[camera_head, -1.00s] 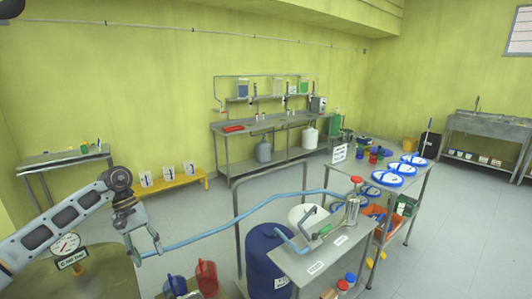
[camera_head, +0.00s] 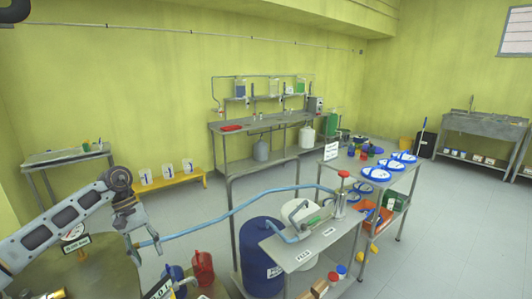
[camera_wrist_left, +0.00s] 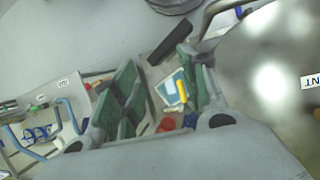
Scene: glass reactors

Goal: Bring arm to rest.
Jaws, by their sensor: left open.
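My left arm comes in from the left in the head view, bent at a dark joint. My left gripper (camera_head: 146,250) hangs below that joint, open, with its fingers pointing down. It is over the floor side of a large round metal vessel (camera_head: 95,275). A blue hose (camera_head: 215,220) runs behind the fingers in the picture; I cannot tell whether it touches them. In the left wrist view the gripper (camera_wrist_left: 160,65) has its green-padded fingers apart, with nothing seen held between them. My right gripper does not show.
A gauge (camera_head: 74,232) stands on the vessel. A red jug (camera_head: 202,268) and a blue jug (camera_head: 174,279) are below and right of the gripper. A blue drum (camera_head: 260,255) and a steel pump table (camera_head: 310,250) stand to the right. Open floor lies beyond.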

